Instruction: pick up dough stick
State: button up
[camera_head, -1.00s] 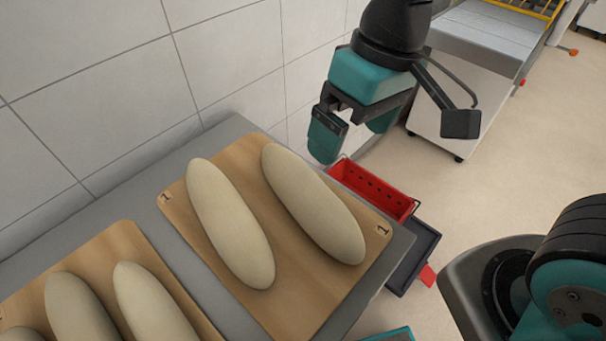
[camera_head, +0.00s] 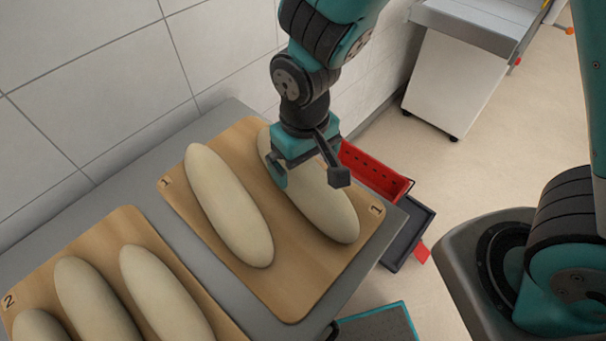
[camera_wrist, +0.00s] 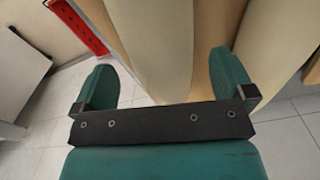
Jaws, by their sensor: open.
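Two pale dough sticks lie side by side on the wooden board marked 1 (camera_head: 290,300). My gripper (camera_head: 290,178) is over the upper part of the right dough stick (camera_head: 328,212) and hides some of it. In the wrist view my gripper (camera_wrist: 165,85) is open, with one finger on each side of that dough stick (camera_wrist: 150,45). I cannot tell whether the fingers touch it. The left dough stick (camera_head: 228,205) lies just left of my gripper, and also shows at the right finger in the wrist view (camera_wrist: 262,50).
A second board marked 2 (camera_head: 30,283) with several dough sticks lies at the lower left. Both boards rest on a grey table (camera_head: 120,190) against a tiled wall. A red crate (camera_head: 375,170) stands beyond the table's right edge.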

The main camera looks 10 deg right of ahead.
aim_at(303, 166)
jog(key=shift+w+f+p, duration=0.2)
jog(key=shift+f+p, duration=0.05)
jog(key=shift+f, duration=1.1)
jog(key=shift+w+f+p, duration=0.2)
jog(key=shift+f, duration=1.1)
jog(key=c, duration=1)
